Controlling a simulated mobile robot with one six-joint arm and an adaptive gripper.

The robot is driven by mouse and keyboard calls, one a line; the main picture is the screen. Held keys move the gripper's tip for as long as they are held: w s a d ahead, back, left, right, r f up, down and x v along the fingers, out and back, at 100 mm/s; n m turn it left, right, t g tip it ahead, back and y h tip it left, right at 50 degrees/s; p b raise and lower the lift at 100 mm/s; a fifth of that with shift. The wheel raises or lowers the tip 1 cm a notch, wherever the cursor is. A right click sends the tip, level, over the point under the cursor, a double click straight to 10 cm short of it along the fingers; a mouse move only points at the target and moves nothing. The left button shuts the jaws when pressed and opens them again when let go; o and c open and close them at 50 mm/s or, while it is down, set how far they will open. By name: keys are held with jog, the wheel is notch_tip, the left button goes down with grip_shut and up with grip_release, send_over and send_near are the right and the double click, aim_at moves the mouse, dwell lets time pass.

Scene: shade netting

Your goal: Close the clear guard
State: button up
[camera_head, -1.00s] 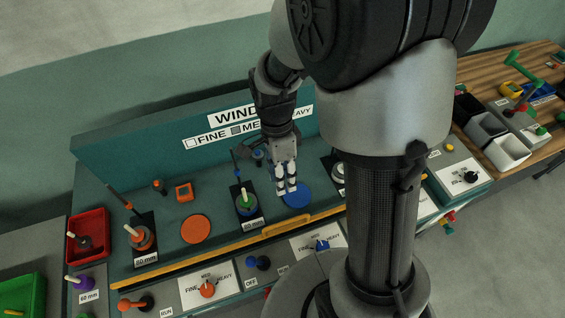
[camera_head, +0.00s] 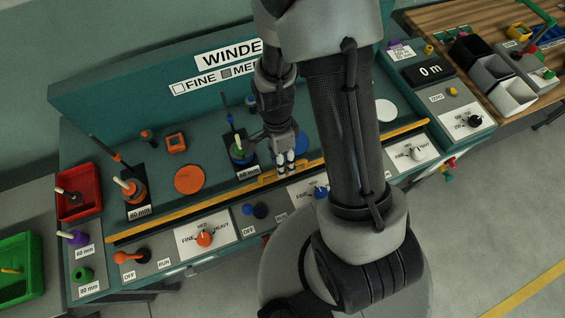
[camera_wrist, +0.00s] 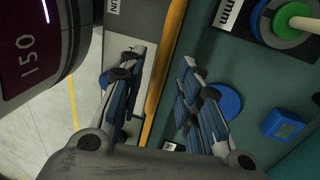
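The clear guard's see-through sheet is hard to make out. I take the long orange-yellow bar (camera_head: 205,212) along the front of the teal winder deck as its edge, with a short raised yellow handle (camera_head: 266,180) near its middle. My gripper (camera_head: 285,168) points down at this handle, and its fingers hide part of it. In the wrist view the fingers of my gripper (camera_wrist: 161,65) are apart, with the orange bar (camera_wrist: 163,75) running between them. I cannot tell whether they touch it.
Orange (camera_head: 189,179) and white (camera_head: 387,111) discs lie on the deck. A green-topped spool (camera_head: 240,150) stands left of my gripper. Knobs, including an orange one (camera_head: 204,238), line the front panel. Red (camera_head: 84,190) and green (camera_head: 22,268) bins stand at left.

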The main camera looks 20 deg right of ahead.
jog(key=shift+f, duration=0.3)
jog(key=shift+c, duration=0.3)
grip_shut()
dwell(0.3)
